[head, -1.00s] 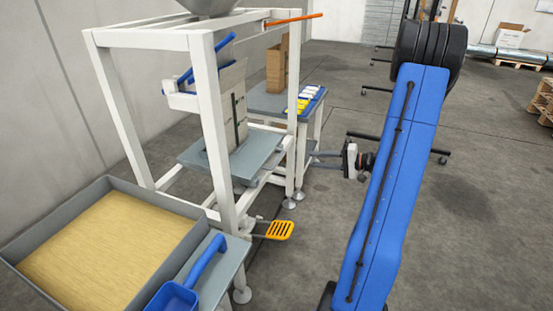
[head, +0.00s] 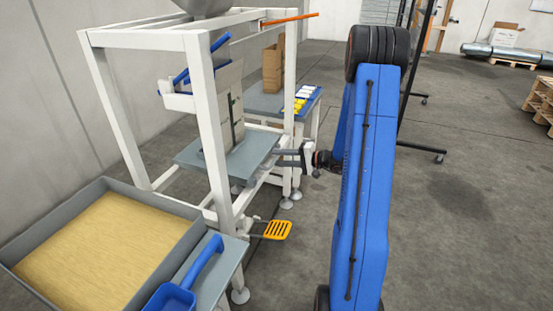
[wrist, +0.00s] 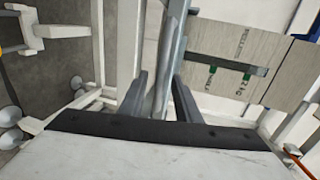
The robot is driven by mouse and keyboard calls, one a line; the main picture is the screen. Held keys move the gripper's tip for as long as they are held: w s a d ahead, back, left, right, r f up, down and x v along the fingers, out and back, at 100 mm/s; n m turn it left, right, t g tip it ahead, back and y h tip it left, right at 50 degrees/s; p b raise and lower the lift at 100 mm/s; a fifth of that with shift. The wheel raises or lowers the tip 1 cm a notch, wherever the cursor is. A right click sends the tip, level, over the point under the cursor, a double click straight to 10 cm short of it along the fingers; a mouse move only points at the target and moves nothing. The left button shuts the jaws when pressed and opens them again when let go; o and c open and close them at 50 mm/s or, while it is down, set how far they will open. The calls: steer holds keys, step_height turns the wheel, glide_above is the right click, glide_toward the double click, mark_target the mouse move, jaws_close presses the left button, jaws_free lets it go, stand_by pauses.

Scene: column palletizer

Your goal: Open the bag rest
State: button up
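The bag rest (head: 250,160) is a grey plate in the white filling frame, lying about level. A pale bag (head: 229,85) with dark green marks stands on it. My gripper (head: 280,158) is at the plate's right edge in the head view. In the wrist view the bag rest (wrist: 172,60) shows nearly edge-on as a grey strip between the two fingers of my gripper (wrist: 160,85). The fingers are apart, one on each side of the plate; contact cannot be told. The bag (wrist: 230,45) lies to the right of the strip there.
The white frame posts (head: 205,110) stand close around the plate. A yellow pedal (head: 277,230) is low below it. A grain tray (head: 55,205) and blue scoop (head: 195,275) are at the left front. A side table (head: 262,103) stands behind. Open floor (head: 470,220) is on the right.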

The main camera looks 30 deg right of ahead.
steer(key=shift+x, duration=0.85)
jaws_close()
steer(key=shift+s, duration=0.1)
steer(key=f+v, duration=0.2)
steer(key=v, duration=1.1)
steer(key=s+f+v, duration=0.1)
steer(key=f+v, duration=0.2)
steer(key=v, duration=0.9)
steer(key=shift+s+d+f, duration=0.2)
steer(key=shift+s+d, duration=0.1)
steer(key=shift+d, duration=0.25)
jaws_free()
